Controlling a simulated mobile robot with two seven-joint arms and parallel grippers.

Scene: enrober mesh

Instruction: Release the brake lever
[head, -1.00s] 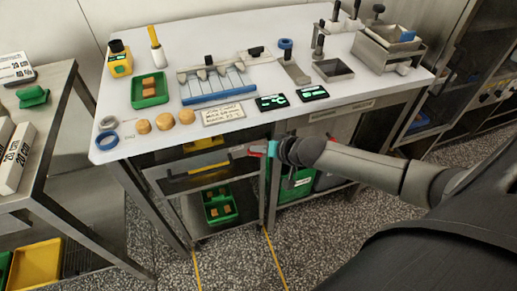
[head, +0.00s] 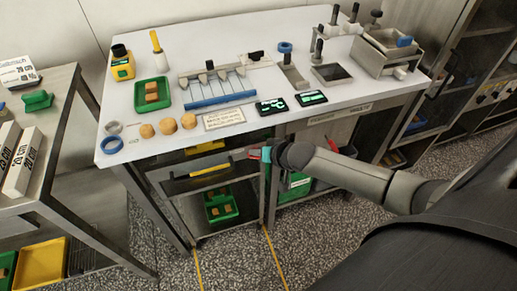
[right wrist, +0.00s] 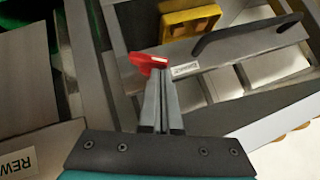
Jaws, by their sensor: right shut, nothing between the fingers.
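A small red piece (right wrist: 146,61), which looks like the brake lever, is at the end of my right gripper's fingers in the right wrist view. It also shows as a small red patch (head: 254,153) below the table's front edge in the head view. My right gripper (right wrist: 160,75) is shut and holds nothing. Its fingertips are right at the red piece; I cannot tell whether they touch it. In the head view my right gripper (head: 258,154) is partly hidden by my wrist. My left gripper is not in view.
A white worktable (head: 290,112) stands above, with several tools and trays on it. A steel side table (head: 50,180) stands at left. Yellow floor lines run in front of the cart.

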